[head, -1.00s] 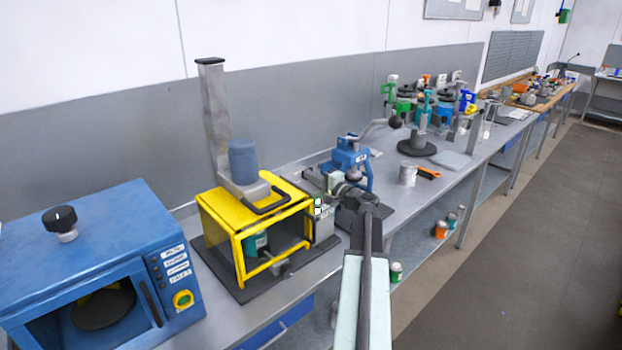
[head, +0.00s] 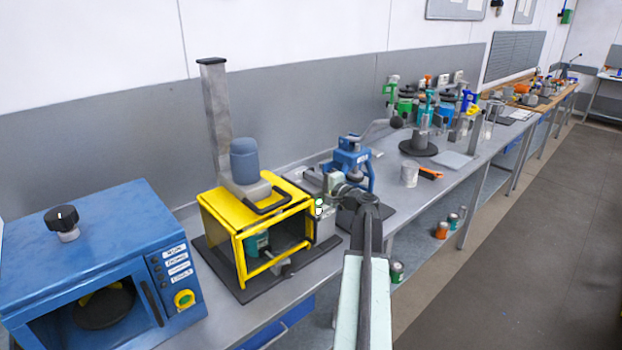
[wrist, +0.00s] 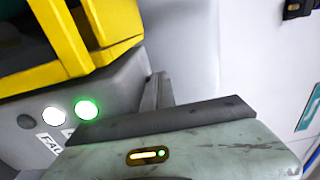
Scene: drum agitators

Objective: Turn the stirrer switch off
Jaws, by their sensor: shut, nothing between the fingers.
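The stirrer (head: 255,225) is a yellow-framed machine with a grey column and blue motor. Its grey control box (head: 325,228) is on its right side. The wrist view shows the box (wrist: 120,78) with a lit green lamp (wrist: 87,109), a lit white lamp (wrist: 52,116) and a dark round one (wrist: 25,121); a label below is partly hidden. No switch lever can be made out. My gripper (head: 327,186) is beside the box, at its upper right. In the wrist view its pale body (wrist: 220,150) covers the box's lower right. It is shut and empty; contact cannot be told.
A blue oven-like machine (head: 100,260) stands at the left. A blue hand press (head: 352,160) is just behind my gripper. The bench front is clear; the wall is behind.

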